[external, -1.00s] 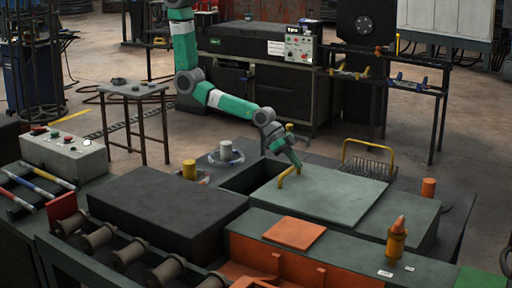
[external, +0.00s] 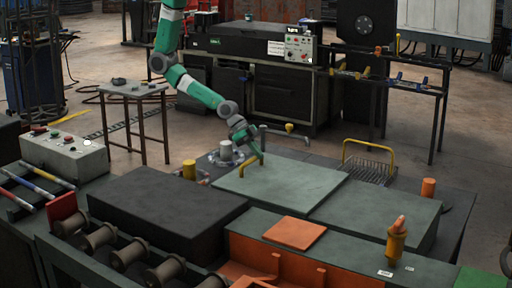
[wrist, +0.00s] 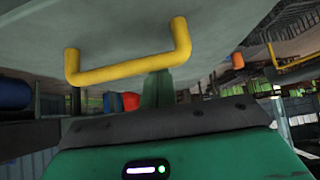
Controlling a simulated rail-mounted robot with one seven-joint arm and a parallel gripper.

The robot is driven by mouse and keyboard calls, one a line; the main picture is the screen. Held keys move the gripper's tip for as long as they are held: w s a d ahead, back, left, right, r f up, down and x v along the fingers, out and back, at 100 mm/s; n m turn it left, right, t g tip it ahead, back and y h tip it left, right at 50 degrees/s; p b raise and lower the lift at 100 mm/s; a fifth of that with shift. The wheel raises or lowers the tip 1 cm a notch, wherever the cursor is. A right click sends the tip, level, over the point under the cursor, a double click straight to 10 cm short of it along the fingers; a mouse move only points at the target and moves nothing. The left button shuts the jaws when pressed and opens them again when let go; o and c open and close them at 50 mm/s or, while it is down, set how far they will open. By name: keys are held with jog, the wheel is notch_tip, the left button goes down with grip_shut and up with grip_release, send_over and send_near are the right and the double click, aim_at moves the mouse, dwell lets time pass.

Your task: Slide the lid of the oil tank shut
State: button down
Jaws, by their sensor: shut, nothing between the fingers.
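The oil tank lid (external: 285,188) is a flat grey-green plate lying on the left part of the oil tank (external: 385,210). No dark opening shows beside it. A yellow bar handle (external: 249,164) stands on the lid near its back left; it also shows large in the wrist view (wrist: 125,73). My gripper (external: 260,158) is shut and empty, low over the lid right by the handle, on its right side in the external view. In the wrist view the green fingers (wrist: 158,88) show close to the handle bar. Whether they touch it is not clear.
A dark block (external: 165,210) stands left of the tank. A yellow cylinder (external: 189,169) and a pale cylinder (external: 225,151) stand behind it. A wire basket with a yellow handle (external: 368,168) is behind the tank. An orange plate (external: 295,232) lies in front.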

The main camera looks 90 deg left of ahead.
jog(key=shift+s+f, duration=0.1)
jog(key=w, duration=0.1)
jog(key=w+d+r, duration=0.1)
jog(key=w+d, duration=0.1)
jog(key=shift+w+r, duration=0.2)
jog(key=shift+w, duration=0.05)
jog(key=p+v, duration=0.2)
jog(key=v, duration=0.7)
jog(key=shift+s+a+r, duration=0.15)
jog(key=shift+s+a, duration=0.05)
jog(key=shift+s, duration=0.05)
